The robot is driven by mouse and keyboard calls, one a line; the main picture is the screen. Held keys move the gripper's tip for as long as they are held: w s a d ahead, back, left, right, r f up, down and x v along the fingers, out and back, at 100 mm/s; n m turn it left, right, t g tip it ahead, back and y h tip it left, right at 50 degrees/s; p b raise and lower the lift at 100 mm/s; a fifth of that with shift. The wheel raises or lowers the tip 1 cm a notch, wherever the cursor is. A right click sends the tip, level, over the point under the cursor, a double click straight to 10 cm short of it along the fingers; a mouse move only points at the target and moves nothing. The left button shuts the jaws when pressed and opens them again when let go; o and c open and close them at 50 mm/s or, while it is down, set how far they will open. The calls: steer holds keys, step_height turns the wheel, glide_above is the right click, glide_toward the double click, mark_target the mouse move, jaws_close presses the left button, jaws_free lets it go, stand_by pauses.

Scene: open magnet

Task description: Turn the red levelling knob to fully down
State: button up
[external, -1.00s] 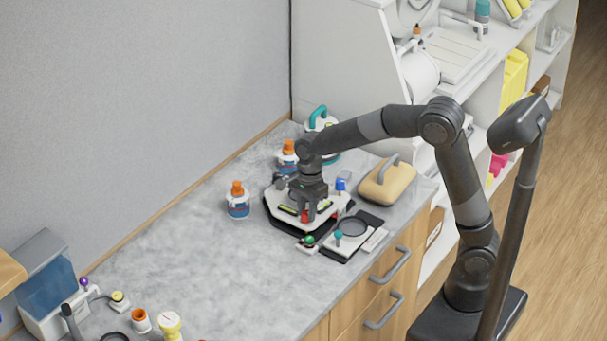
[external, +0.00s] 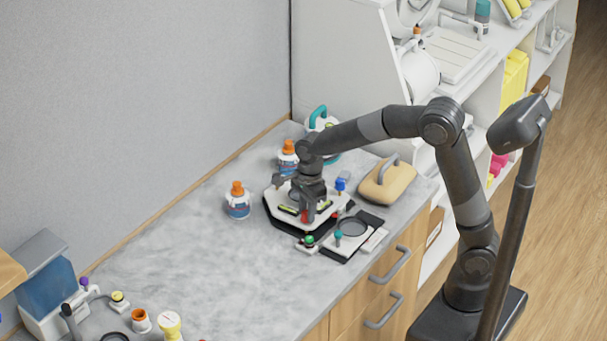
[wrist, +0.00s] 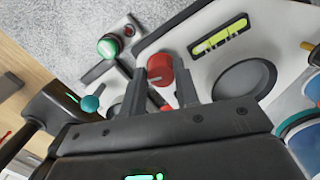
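The red levelling knob (wrist: 180,74) sits at the near edge of a white, dark-edged levelling base (external: 279,222) on the counter. It shows as a small red spot in the external view (external: 305,216). My gripper (wrist: 171,84) points down over the base, its fingers on either side of the knob and seemingly closed on it. The fingers hide part of the knob, and its exact angle is hard to read. A yellow-green level vial (wrist: 219,36) lies on the base beside the knob.
A green button (wrist: 108,47) on a small box and a teal knob (external: 338,235) on a plate stand close to the gripper. Orange-capped bottles (external: 238,203) and a tan handled block (external: 387,185) stand around the base.

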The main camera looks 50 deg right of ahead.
steer(key=o, duration=0.4)
steer(key=shift+r, duration=0.1)
steer(key=r, duration=0.7)
steer(key=d+r, duration=0.1)
steer(key=r, duration=0.2)
steer(key=shift+r, duration=0.3)
steer(key=s+d+r+n+t, duration=0.1)
steer(key=s+d+r+n, duration=0.1)
steer(key=s+d+n, duration=0.3)
steer(key=s+d+r+n+t, duration=0.2)
steer(key=s+r+n, duration=0.1)
steer(key=s+n, duration=0.4)
steer(key=s+d+f+n+t, duration=0.1)
steer(key=s+n, duration=0.2)
steer(key=s, duration=0.1)
steer(key=s+d+f+n+t, duration=0.1)
steer(key=s+n, duration=0.2)
steer(key=s, duration=0.1)
steer(key=s+d+f+n+h, duration=0.1)
steer(key=s+d+n, duration=0.1)
steer(key=s+n, duration=0.2)
steer(key=shift+s+t, duration=0.4)
steer(key=shift+s, duration=0.15)
